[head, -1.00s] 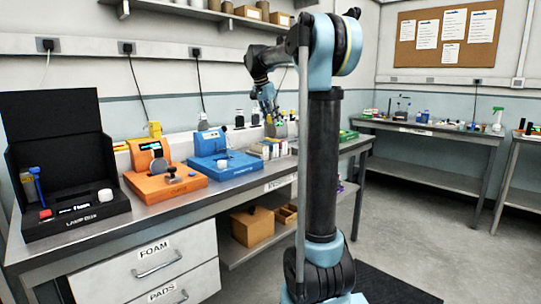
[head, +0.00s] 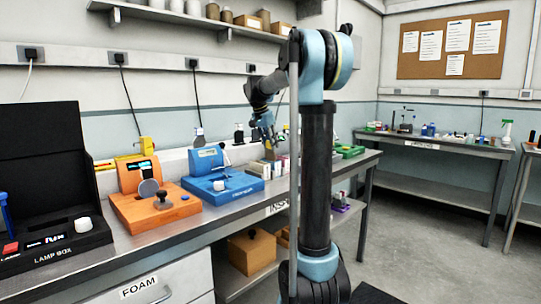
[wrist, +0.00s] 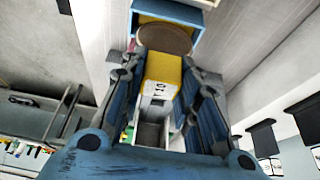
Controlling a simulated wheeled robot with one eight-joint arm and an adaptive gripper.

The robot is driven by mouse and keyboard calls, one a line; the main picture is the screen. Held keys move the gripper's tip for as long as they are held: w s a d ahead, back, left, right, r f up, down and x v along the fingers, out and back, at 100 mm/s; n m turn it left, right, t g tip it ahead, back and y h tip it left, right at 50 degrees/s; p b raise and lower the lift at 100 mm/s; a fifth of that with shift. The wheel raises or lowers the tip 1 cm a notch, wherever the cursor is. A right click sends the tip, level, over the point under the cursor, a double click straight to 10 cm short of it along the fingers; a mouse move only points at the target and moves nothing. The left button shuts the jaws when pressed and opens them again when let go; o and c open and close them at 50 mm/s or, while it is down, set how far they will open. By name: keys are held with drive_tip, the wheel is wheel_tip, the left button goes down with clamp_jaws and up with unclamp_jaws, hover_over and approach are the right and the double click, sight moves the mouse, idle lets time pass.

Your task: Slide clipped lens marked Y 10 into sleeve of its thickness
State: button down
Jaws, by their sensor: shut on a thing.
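In the wrist view my gripper (wrist: 162,80) is shut on a yellow clip (wrist: 162,68), with a blue finger on each side. The clip bears a white label (wrist: 158,90) that reads 10; the rest of its marking is too small to tell. In the head view my gripper (head: 268,134) is small, above the far part of the bench. No sleeve can be made out clearly.
An orange device (head: 150,212) and a blue device (head: 222,188) stand on the bench, left of my arm. A black lamp box (head: 60,250) is at the near left. Small boxes (head: 280,166) crowd below my gripper. A green tray (head: 350,151) lies farther right.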

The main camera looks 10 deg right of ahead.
sight(270, 149)
drive_tip(key=shift+s+f, duration=0.1)
drive_tip(key=shift+f, duration=1.9)
drive_tip(key=c, duration=1.2)
unclamp_jaws()
drive_tip(key=v, duration=1.2)
drive_tip(key=s+d+f+n+y, duration=0.1)
drive_tip(key=s+f+n, duration=0.1)
drive_tip(key=s+f, duration=0.45)
drive_tip(key=s+d+f+n, duration=0.2)
drive_tip(key=s+f, duration=0.1)
drive_tip(key=s, duration=0.6)
drive_tip(key=s+d+f+n+y, duration=0.1)
drive_tip(key=s+f+n, duration=0.1)
drive_tip(key=s+f, duration=0.45)
drive_tip(key=s+f+n, duration=0.1)
drive_tip(key=s+f, duration=0.5)
drive_tip(key=s+f+n+y, duration=0.1)
drive_tip(key=s+f+n, duration=0.1)
drive_tip(key=s+f, duration=0.4)
drive_tip(key=s+f+n, duration=0.2)
drive_tip(key=s+f, duration=0.5)
drive_tip(key=shift+s+a+y, duration=0.1)
drive_tip(key=shift+s+y, duration=0.1)
drive_tip(key=shift+y, duration=0.1)
